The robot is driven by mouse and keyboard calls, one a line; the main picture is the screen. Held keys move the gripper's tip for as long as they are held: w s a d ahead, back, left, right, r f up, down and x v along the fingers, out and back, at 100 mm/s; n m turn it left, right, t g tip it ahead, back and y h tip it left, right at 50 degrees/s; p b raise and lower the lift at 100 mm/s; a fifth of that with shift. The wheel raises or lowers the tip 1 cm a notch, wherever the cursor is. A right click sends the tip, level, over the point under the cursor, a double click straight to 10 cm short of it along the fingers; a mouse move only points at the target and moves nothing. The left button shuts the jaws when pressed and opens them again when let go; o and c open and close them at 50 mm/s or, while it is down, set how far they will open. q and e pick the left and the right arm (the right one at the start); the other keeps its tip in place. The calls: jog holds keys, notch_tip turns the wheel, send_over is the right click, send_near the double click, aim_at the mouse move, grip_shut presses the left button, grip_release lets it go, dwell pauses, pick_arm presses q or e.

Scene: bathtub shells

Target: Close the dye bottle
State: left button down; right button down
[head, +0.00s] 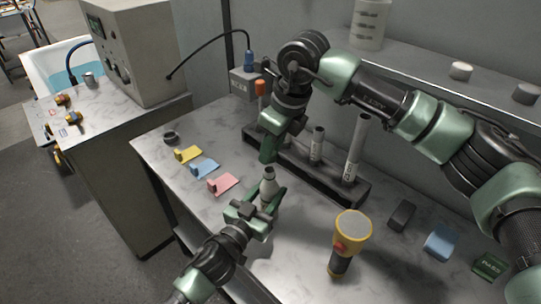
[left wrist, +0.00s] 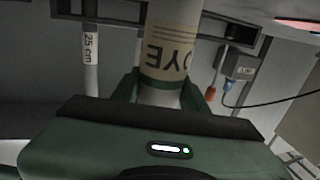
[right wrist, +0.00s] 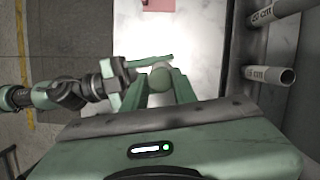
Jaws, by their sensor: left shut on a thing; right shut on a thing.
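The dye bottle (head: 268,188), pale with a narrow neck, stands upright in my left gripper (head: 258,205), which is shut around its body. In the left wrist view the bottle's tan DYE label (left wrist: 170,55) shows between the fingers. My right gripper (head: 268,156) points down just above the bottle's neck. I cannot tell whether the cap touches the bottle.
A dark rack (head: 330,181) with upright tubes stands behind the bottle. Yellow, blue and pink tags (head: 222,184) lie to the left. A yellow flashlight (head: 351,232) stands at right front, near several small blocks (head: 441,242). A shelf (head: 440,78) runs along the wall.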

jog(key=shift+f, duration=0.9)
jog(key=shift+f, duration=0.85)
jog(key=shift+f, duration=0.6)
